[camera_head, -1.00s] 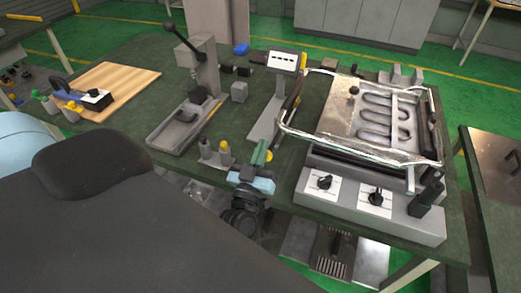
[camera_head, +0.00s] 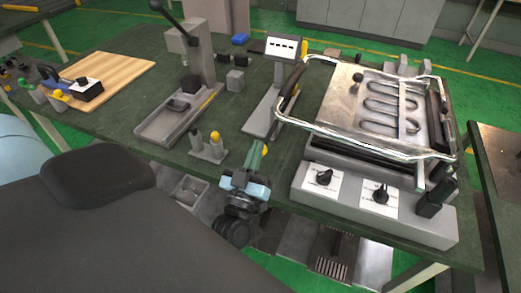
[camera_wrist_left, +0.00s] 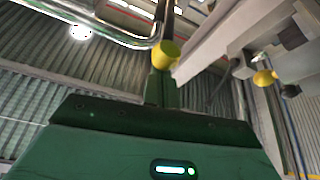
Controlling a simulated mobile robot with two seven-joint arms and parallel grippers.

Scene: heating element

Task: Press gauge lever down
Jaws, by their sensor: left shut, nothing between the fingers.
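The gauge, a white digital readout (camera_head: 284,48) on a grey stand with a flat base (camera_head: 262,118), stands mid-table. A dark, slanted bar (camera_head: 291,87) shows beside the stand; I cannot tell whether it is the gauge's lever or a grip on the chrome frame. My right gripper is not in view.
A heating unit (camera_head: 375,200) with a chrome tube frame (camera_head: 365,146) stands close on the right. A press with a long black lever (camera_head: 173,20) stands left. A wooden board (camera_head: 120,75) lies far left.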

